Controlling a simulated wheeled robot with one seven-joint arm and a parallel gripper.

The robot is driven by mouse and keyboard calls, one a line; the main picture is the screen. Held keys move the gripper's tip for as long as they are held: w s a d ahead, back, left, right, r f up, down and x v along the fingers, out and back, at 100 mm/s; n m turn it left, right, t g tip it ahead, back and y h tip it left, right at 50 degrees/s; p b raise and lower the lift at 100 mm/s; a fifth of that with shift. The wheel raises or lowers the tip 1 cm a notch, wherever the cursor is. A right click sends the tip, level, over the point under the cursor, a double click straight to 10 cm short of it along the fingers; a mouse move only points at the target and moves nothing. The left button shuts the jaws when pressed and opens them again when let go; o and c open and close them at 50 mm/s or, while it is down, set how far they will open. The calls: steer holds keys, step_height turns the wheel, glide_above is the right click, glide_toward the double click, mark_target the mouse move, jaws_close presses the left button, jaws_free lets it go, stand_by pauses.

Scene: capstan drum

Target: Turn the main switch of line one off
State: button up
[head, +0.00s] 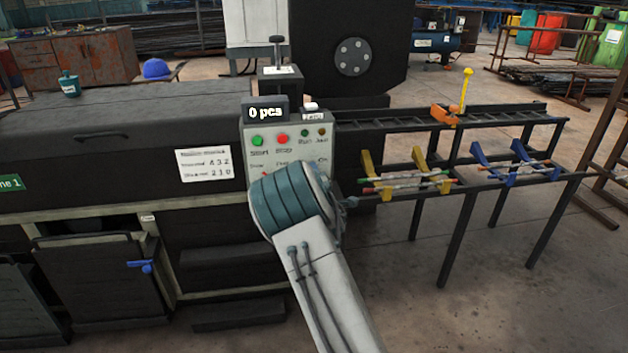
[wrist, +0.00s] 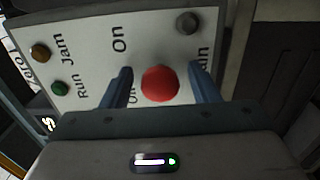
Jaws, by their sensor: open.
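The control panel (head: 285,135) with Start, Stop, Run and Jam markings stands at the middle of the machine in the head view; my arm hides its lower part. In the wrist view the panel (wrist: 95,45) appears turned sideways. A red round knob (wrist: 160,84) sits beside an "On" label, with another label starting with "O" partly hidden by a finger. My gripper (wrist: 160,68) is open, one blue-grey finger on each side of the red knob. I cannot tell whether the fingers touch it, nor which way the knob points.
A "line 1" sign (head: 10,183) is on the machine's left front. A black rack (head: 480,175) with yellow and blue holders stands right of the panel. A counter (head: 266,112) reads 0 pcs.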

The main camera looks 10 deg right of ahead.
steer(key=s+p, duration=0.1)
steer(key=s, duration=1.2)
steer(key=shift+s+p, duration=0.4)
steer(key=s+d+r+m+g+p, duration=0.1)
steer(key=s+r+m+g+p, duration=0.3)
steer(key=s+r+m+p, duration=0.25)
steer(key=s+d+r+m+g+p, duration=0.1)
steer(key=s+r+m+g+p, duration=0.35)
steer(key=r+p, duration=0.4)
steer(key=s+a+r+m+g+p, duration=0.1)
steer(key=s+r+m+g+p, duration=0.2)
steer(key=s+r, duration=0.6)
steer(key=s+a+r+m+g+p, duration=0.1)
steer(key=s+r+m+g+p, duration=0.2)
steer(key=s+r+p, duration=0.4)
steer(key=s+r+m, duration=0.1)
steer(key=s+r, duration=0.1)
steer(key=s, duration=0.6)
steer(key=shift+a+g+p, duration=0.15)
steer(key=shift+g+p, duration=0.15)
steer(key=shift+g, duration=0.05)
steer(key=shift+w, duration=0.1)
